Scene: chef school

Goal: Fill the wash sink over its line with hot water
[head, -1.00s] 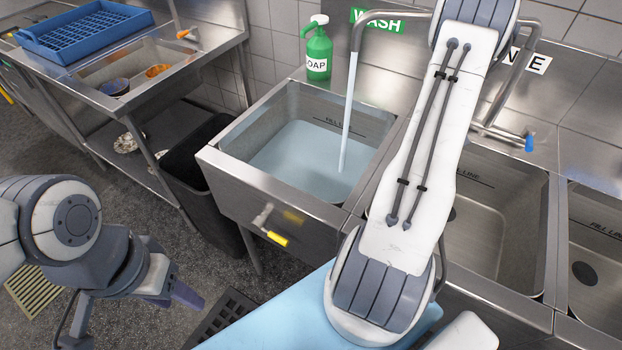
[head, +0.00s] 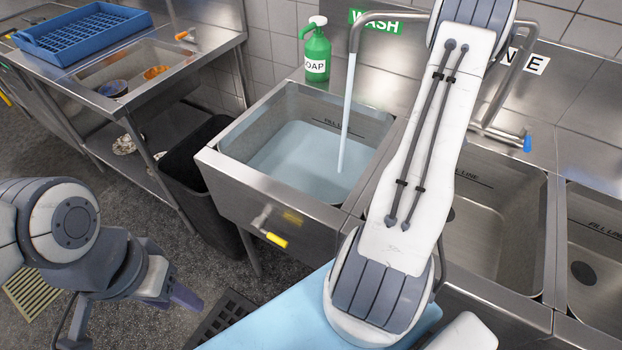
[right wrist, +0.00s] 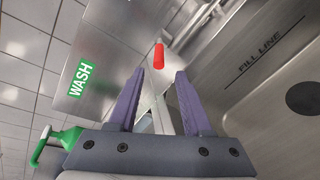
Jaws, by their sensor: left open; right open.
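The wash sink (head: 234,142) stands under the green WASH sign (head: 376,22). A stream of water (head: 346,115) runs from the spout (head: 356,42) into it. The water surface (head: 300,155) lies a little below the black fill line (head: 338,127) on the back wall. A red-tipped tap handle (right wrist: 159,56) shows beyond my right gripper (right wrist: 153,75), whose two purple fingers are apart and empty. My right arm crosses the head view and hides its own gripper there. My left gripper (head: 186,298) is low at the left, open and away from the sink.
A green soap bottle (head: 317,52) stands behind the wash sink. A yellow-handled valve (head: 276,239) sticks out of the sink's front. A blue-handled tap (head: 527,142) and further basins are at right. A black bin (head: 212,205) and a blue rack (head: 84,32) are at left.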

